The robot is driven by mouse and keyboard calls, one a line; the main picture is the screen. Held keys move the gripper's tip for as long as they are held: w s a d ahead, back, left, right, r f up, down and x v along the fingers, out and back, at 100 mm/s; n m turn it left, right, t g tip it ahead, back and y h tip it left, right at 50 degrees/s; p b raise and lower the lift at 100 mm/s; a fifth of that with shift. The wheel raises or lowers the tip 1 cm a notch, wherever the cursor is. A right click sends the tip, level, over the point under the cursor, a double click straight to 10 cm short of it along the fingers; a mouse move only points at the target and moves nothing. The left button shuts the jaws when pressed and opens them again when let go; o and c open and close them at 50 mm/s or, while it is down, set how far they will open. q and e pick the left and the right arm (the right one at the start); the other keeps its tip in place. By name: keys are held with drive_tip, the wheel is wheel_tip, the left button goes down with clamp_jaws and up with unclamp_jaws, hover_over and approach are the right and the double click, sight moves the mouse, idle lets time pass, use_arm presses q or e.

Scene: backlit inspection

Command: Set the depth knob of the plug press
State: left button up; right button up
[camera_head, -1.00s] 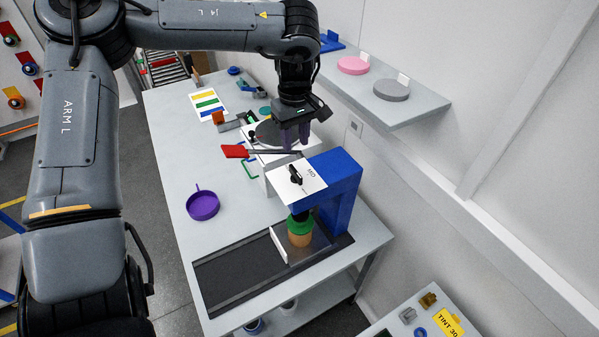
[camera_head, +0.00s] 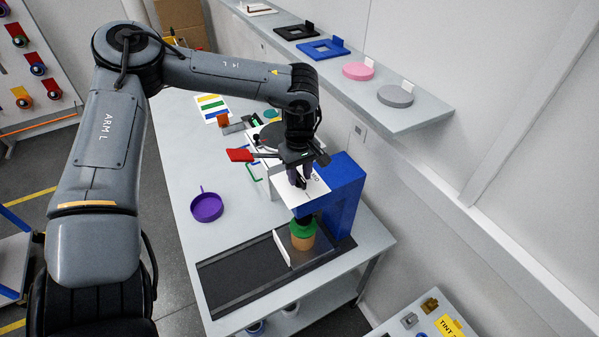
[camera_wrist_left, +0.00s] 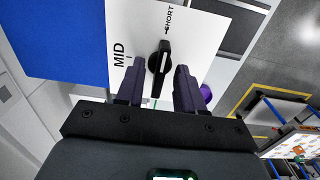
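The blue plug press (camera_head: 345,190) stands at the right of the table, with a white dial plate (camera_head: 316,191) on top. The black depth knob (camera_wrist_left: 159,58) shows in the left wrist view on this plate (camera_wrist_left: 188,25), which reads MID and, partly cut off, SHORT. The knob's long grip lies roughly along the line towards SHORT; I cannot tell its exact setting. My left gripper (camera_head: 300,180) is over the plate and hides most of the knob in the head view. Its two dark fingers (camera_wrist_left: 159,70) are open, one on each side of the knob, with gaps visible. My right gripper is not in view.
A green-topped orange container (camera_head: 303,241) stands under the press on a dark strip (camera_head: 235,276). A red paddle-like piece (camera_head: 239,155) sticks out left of the gripper. A purple pan (camera_head: 206,207) lies on the open table. A shelf (camera_head: 428,108) runs along the wall.

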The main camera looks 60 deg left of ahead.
use_arm(q)
clamp_jaws()
